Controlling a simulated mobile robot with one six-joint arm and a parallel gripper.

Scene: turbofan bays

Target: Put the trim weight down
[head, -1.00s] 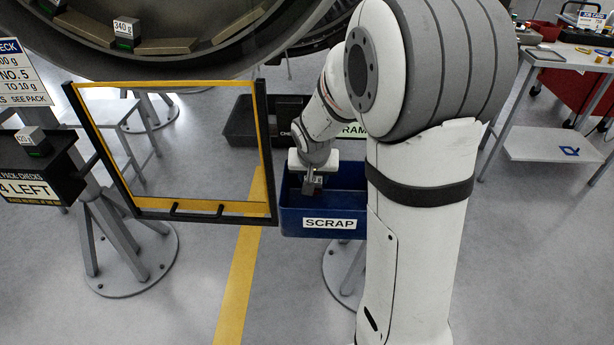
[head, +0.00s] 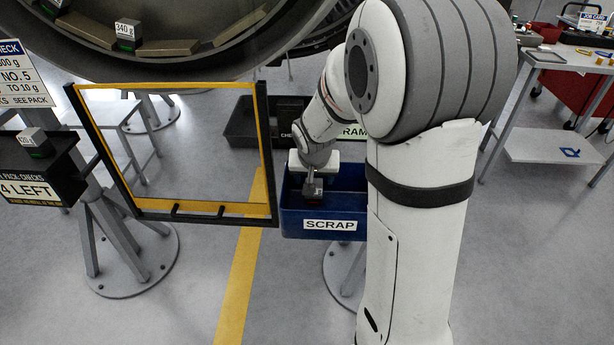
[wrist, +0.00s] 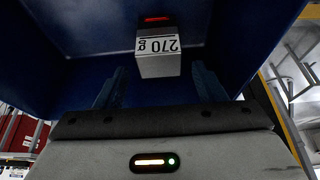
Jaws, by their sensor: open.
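The trim weight (wrist: 160,62) is a small grey block marked 270 g, with a red strip by its far end. In the wrist view it is inside the blue SCRAP bin, just beyond my fingers, which stand apart to either side. My gripper (wrist: 158,88) is open, with dark fingers. In the head view my gripper (head: 312,178) points down into the SCRAP bin (head: 290,222), and the weight (head: 313,191) shows right below it. I cannot tell whether the weight rests on the bin floor.
A black and yellow frame (head: 270,150) stands just left of the bin. A dark tray (head: 240,128) lies behind it. A black stand (head: 62,165) at left holds a 420 g weight (head: 33,141). Another weight marked 340 g (head: 125,38) sits in the large ring above.

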